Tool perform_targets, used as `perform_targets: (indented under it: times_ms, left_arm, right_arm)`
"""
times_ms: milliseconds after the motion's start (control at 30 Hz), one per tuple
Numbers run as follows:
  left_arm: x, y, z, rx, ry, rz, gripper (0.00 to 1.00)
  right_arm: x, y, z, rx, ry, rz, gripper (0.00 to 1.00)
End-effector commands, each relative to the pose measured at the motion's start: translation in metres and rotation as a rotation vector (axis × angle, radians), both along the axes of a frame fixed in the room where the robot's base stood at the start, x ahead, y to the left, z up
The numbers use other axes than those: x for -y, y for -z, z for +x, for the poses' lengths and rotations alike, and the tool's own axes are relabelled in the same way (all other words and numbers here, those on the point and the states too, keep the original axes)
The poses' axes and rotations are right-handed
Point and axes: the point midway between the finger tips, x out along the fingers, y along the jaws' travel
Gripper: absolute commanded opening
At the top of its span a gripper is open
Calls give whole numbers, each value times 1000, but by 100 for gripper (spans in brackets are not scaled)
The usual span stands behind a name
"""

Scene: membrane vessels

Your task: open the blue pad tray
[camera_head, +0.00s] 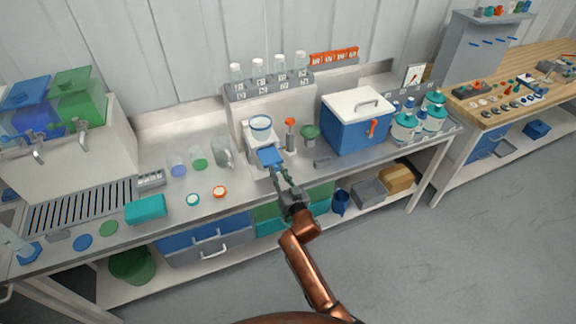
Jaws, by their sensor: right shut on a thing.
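The blue pad tray (269,156) is a small flat blue piece at the front foot of a white device (257,133) with a blue-rimmed round top. It shows in front of the device's body; how far it stands out is hard to tell. My right gripper (279,173) reaches up from below, over the bench's front edge. Its fingers are shut at the tray's front edge, and the exact grip is too small to see. My left gripper is not in view.
A blue cooler box (355,122) with a white lid stands right of the device. A green funnel-like piece (310,132) and an orange-topped bottle (290,134) stand between. Clear cups and two small rings lie left. Blue drawers (205,235) hang below the bench.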

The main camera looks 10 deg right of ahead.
Motion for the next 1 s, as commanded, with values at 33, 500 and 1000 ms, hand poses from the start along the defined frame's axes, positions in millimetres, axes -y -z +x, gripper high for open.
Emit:
perform_targets:
  times_ms: [33,500,1000]
  left_arm:
    - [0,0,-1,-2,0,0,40]
    - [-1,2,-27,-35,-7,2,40]
    - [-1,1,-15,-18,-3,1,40]
  right_arm:
    - [0,0,0,0,1,0,0]
    - [2,1,0,1,2,0,37]
    - [8,2,-28,-1,3,0,37]
